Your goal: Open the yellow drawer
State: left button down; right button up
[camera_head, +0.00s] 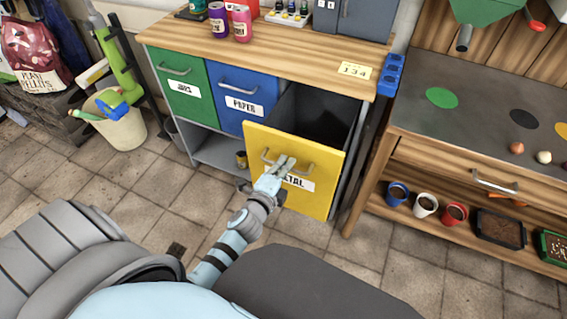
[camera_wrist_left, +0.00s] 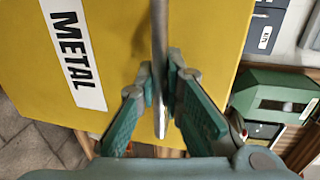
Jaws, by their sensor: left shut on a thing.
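The yellow drawer (camera_head: 322,196), labelled METAL, stands pulled out from the cabinet. A dark gap shows behind its front. Its silver bar handle (camera_head: 268,156) is on the upper part of the front. My left gripper (camera_head: 284,165) is at this handle, over part of the label. In the left wrist view, the gripper (camera_wrist_left: 161,88) has its green fingers on both sides of the handle bar (camera_wrist_left: 159,45), shut on it. The yellow front (camera_wrist_left: 112,30) fills much of that view. My right gripper is not in view.
The green (camera_head: 184,92) and blue (camera_head: 245,100) drawers beside it are shut. A wooden workbench (camera_head: 480,170) with pots on its lower shelf stands close on the right. A bin (camera_head: 122,128) with tools stands at left. Tiled floor (camera_head: 390,262) is free in front.

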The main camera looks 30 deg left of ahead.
pick_arm(q)
jog(key=c, duration=1.7)
grip_release()
jog(key=v, duration=1.2)
